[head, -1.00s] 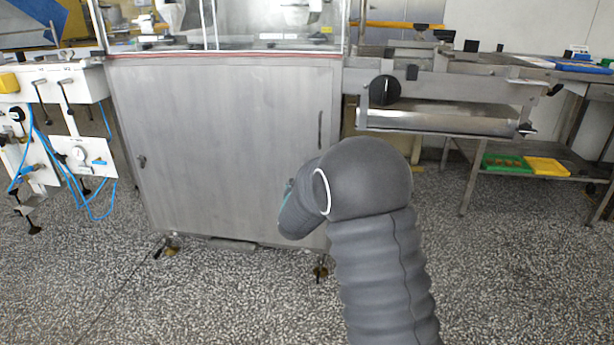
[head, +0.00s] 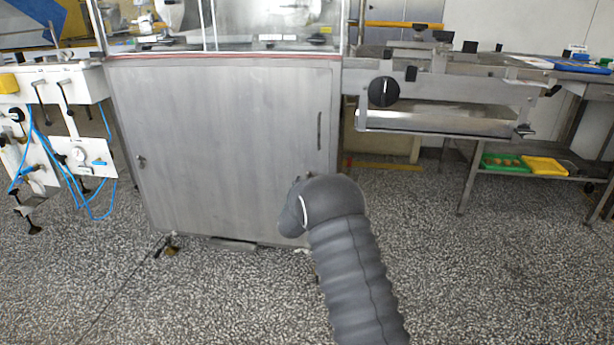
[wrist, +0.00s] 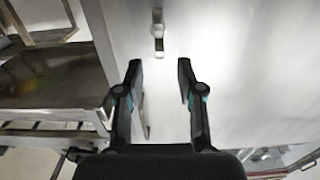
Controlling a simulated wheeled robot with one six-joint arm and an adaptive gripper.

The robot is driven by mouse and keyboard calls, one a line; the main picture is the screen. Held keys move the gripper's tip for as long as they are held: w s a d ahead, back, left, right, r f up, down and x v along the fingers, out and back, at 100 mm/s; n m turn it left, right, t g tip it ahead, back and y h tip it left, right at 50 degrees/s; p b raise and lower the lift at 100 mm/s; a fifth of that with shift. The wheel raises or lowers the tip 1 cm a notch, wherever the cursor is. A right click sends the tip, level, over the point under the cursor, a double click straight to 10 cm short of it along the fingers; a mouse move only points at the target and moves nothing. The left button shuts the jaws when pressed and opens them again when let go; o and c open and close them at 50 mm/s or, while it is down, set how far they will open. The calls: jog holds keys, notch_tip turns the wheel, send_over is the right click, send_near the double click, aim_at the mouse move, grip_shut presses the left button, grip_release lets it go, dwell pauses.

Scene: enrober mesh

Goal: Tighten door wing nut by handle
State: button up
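The steel cabinet door (head: 225,140) fills the middle of the head view, with a narrow upright handle (head: 320,131) near its right edge. In the wrist view, a small metal fitting, likely the wing nut (wrist: 158,30), stands out from the door (wrist: 240,70) beyond my fingertips. A slim dark handle (wrist: 143,115) shows partly behind my left finger. My gripper (wrist: 158,68) is open and empty, its two fingers apart, with the fitting roughly in line with the gap between them.
Another small metal fitting (head: 141,161) is at the door's left edge. A steel conveyor frame with a black knob (head: 384,92) juts out to the right. A white unit with blue hoses (head: 80,155) stands left. The speckled floor in front is clear.

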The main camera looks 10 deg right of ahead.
jog(key=shift+x, duration=2.6)
grip_shut()
